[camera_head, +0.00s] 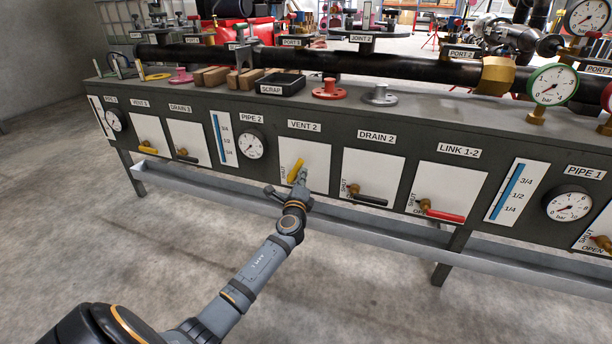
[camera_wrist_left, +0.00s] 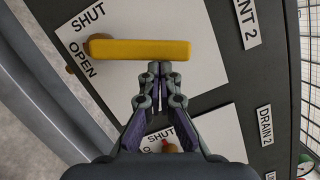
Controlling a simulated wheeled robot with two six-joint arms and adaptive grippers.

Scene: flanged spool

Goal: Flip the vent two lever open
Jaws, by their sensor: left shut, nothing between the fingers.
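The yellow vent two lever (camera_head: 296,172) is on the white plate under the VENT 2 label (camera_head: 304,125). It stands up from its pivot, slightly tilted. In the left wrist view the lever (camera_wrist_left: 140,50) lies across the picture, with the SHUT and OPEN marks beside its pivot end. My left gripper (camera_head: 303,178) is shut and empty, its tips close beside the lever on its right side. In the wrist view the shut fingertips (camera_wrist_left: 160,68) come right up to the lever's edge; I cannot tell whether they touch. My right gripper is in neither view.
The drain two lever (camera_head: 370,200) is black and lies sideways right of vent two. A red link lever (camera_head: 444,215) is further right. The pipe two gauge (camera_head: 250,145) is on the left. A grey trough (camera_head: 400,238) runs below the panel. The floor in front is clear.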

